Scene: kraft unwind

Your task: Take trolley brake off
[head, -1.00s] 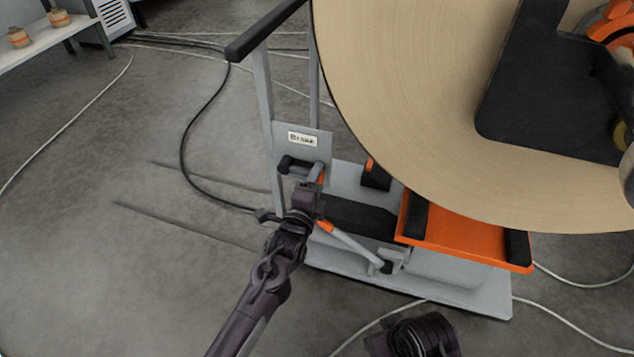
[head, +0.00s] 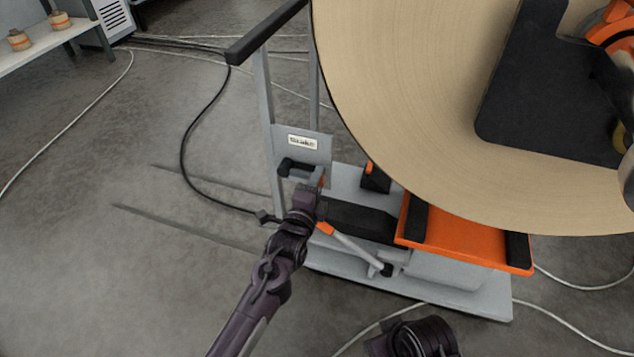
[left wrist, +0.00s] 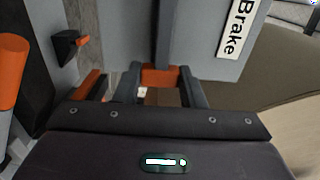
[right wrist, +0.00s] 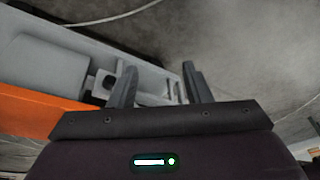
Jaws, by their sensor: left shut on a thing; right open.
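The trolley (head: 450,300) is grey, with an upright frame at its left end. A grey plate (head: 319,152) on that frame carries a "Brake" label, readable in the left wrist view (left wrist: 232,28). The brake lever's orange end (left wrist: 158,75) sits between the fingers of my left gripper (left wrist: 160,88). My left gripper (head: 312,187) is shut on the brake lever just below the plate, and its arm hides part of the lever. My right gripper (right wrist: 160,78) is open and empty, with the trolley's side beyond its fingers.
A large kraft roll (head: 410,110) hangs over an orange platform (head: 465,240) on the trolley. An orange-tipped grey bar (head: 350,245) slants near the base. Cables (head: 190,150) cross the floor.

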